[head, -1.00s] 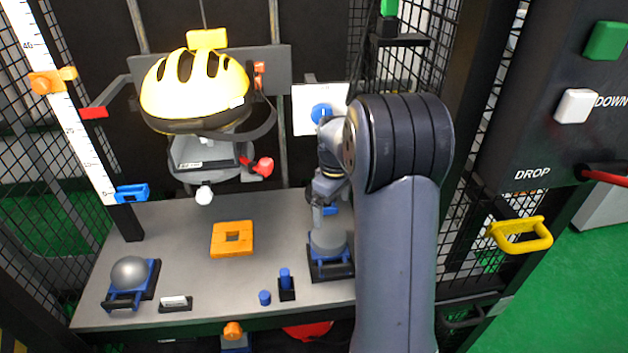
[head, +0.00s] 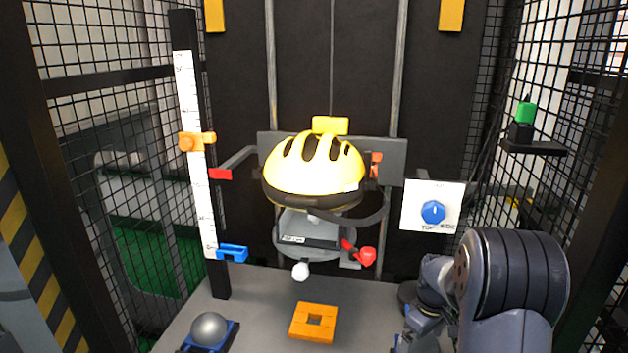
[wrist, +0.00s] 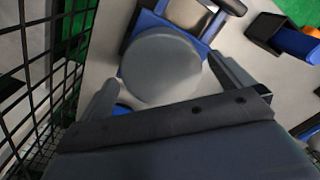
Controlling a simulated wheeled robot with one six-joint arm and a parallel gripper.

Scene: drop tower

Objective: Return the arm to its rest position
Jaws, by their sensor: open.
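My arm (head: 515,275) is folded at the lower right of the head view, its elbow high and its forearm reaching toward the bench. My gripper (wrist: 162,66) shows in the wrist view with its two fingers apart. A round grey-topped block (wrist: 158,70) on a blue base lies below and between the fingers in that view. I see no grip on it; whether a finger touches it cannot be told. In the head view the gripper end is mostly cut off by the lower edge.
A yellow helmet (head: 314,170) hangs on the carriage at centre. An orange square block (head: 313,322) and a grey ball (head: 209,329) on a blue holder are on the bench. Mesh walls (head: 95,110) stand at both sides.

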